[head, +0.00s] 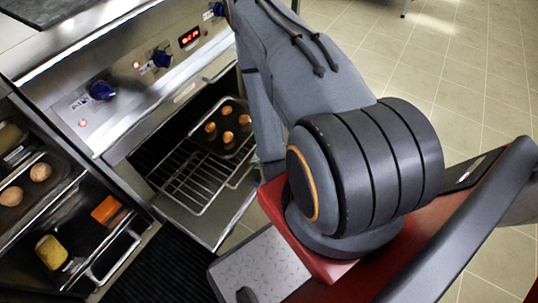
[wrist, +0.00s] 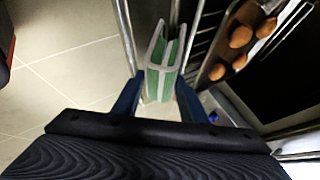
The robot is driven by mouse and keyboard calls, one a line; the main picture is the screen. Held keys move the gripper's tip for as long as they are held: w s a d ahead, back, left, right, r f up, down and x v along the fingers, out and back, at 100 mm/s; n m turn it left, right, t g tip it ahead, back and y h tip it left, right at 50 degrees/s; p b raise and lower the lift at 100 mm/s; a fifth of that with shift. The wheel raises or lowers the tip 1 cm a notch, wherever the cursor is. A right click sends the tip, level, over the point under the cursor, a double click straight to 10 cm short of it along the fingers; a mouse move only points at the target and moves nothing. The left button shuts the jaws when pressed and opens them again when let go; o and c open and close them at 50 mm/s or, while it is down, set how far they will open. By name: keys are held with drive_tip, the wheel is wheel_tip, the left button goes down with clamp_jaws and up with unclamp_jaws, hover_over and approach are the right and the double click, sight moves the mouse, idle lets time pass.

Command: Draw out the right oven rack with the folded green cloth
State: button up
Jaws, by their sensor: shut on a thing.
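The oven rack (head: 187,182) is a wire grid in the open oven, reaching out past the opening in the head view. A dark tray (head: 209,143) with several brown rolls lies on it. In the wrist view my gripper (wrist: 160,97) is shut on the folded green cloth (wrist: 170,52), which shows green layers with pale edges between the blue fingers. Rack wires (wrist: 203,40) run close beside the cloth at the right. Whether the cloth wraps a rack bar is hidden. In the head view my arm hides the gripper.
A panel with blue knobs (head: 103,90) and a red display is above the oven. At left are trays with round brown items (head: 40,172), a yellow block (head: 51,252) and an orange block (head: 106,209). A dark mat (head: 150,272) lies in front; tiled floor (head: 470,100) is clear behind my arm.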

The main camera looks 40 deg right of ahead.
drive_tip(key=shift+o, duration=0.2)
drive_tip(key=shift+s+d+r+p, duration=0.15)
drive_tip(key=shift+s+r+p, duration=0.05)
drive_tip(key=shift+s+p, duration=0.7)
idle(0.4)
drive_tip(key=shift+r, duration=0.15)
clamp_jaws()
idle(0.5)
drive_tip(key=shift+r, duration=0.1)
drive_tip(key=shift+d+r+p, duration=0.1)
drive_tip(key=shift+r+p, duration=0.1)
drive_tip(key=shift+p, duration=0.25)
drive_tip(key=shift+s+d+r+p, duration=0.35)
drive_tip(key=shift+s+r+p, duration=0.3)
drive_tip(key=shift+r+p, duration=0.3)
drive_tip(key=shift+s+d+r+p, duration=0.3)
drive_tip(key=shift+s+r+p, duration=0.35)
drive_tip(key=shift+p, duration=0.35)
drive_tip(key=shift+w+r, duration=0.1)
drive_tip(key=shift+w, duration=0.05)
